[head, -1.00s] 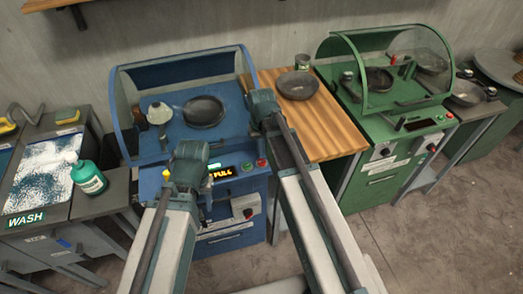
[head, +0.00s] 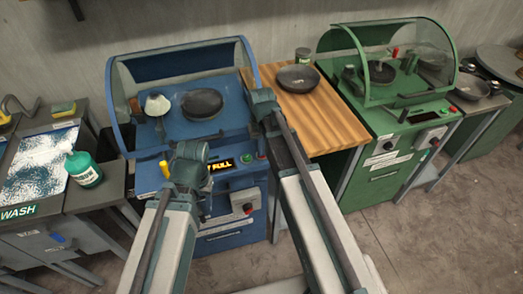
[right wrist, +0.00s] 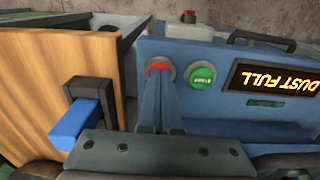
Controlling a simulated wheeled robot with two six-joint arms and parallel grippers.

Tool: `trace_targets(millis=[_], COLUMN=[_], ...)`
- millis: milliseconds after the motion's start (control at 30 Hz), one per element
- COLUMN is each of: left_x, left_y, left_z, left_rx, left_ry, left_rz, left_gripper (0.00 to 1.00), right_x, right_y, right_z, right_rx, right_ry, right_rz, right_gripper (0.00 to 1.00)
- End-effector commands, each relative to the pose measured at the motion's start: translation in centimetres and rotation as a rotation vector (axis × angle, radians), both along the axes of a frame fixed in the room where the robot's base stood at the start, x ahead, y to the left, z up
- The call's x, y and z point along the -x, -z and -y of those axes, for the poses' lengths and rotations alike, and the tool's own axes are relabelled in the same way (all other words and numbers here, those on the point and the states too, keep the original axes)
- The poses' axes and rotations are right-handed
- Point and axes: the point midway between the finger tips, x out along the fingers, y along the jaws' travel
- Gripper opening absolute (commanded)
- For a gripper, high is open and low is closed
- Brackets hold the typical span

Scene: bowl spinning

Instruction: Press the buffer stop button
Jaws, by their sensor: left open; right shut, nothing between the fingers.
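The blue machine (head: 233,207) carries a red stop button (head: 261,155) and a green button (head: 246,158) beside an orange lit display reading FULL (head: 222,165). In the right wrist view, the picture is upside down. The red button (right wrist: 158,67) sits left of the green button (right wrist: 201,75) and the DUST FULL display (right wrist: 274,80). My right gripper (right wrist: 165,88) is shut and empty, its tips at the red button's lower edge; I cannot tell whether they touch. My left gripper (head: 190,168) is open at the blue machine's front left, its fingers mostly hidden.
A dark bowl (head: 202,103) and a lamp-like white cone (head: 157,105) are under the blue machine's hood. A wooden table (head: 320,115) with a pan stands to the right, then a green machine (head: 385,175).

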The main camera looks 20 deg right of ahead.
Motion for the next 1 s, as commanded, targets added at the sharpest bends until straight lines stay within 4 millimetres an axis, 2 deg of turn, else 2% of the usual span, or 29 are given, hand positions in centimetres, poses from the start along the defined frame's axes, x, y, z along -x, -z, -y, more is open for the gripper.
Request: trace_targets(millis=[33, 467, 667, 1000], left_x=[0.0, 0.0, 0.0, 0.0], left_y=[0.5, 0.2, -1.7, -7.0], left_z=[0.0, 0.0, 0.0, 0.0], left_rx=[0.000, 0.000, 0.000, 0.000], left_ry=[0.000, 0.000, 0.000, 0.000], left_rz=[0.000, 0.000, 0.000, 0.000], left_gripper=[0.50, 0.50, 0.50, 0.50], right_x=[0.8, 1.0, 1.1, 0.8], right_y=[0.6, 0.2, -1.7, -7.0], right_z=[-0.2, -0.3, -0.4, -0.2], right_rx=[-0.005, -0.007, -0.006, -0.002], right_ry=[-0.001, -0.002, -0.002, 0.000], right_rz=[-0.017, -0.017, -0.014, -0.001], right_gripper=[0.00, 0.00, 0.00, 0.00])
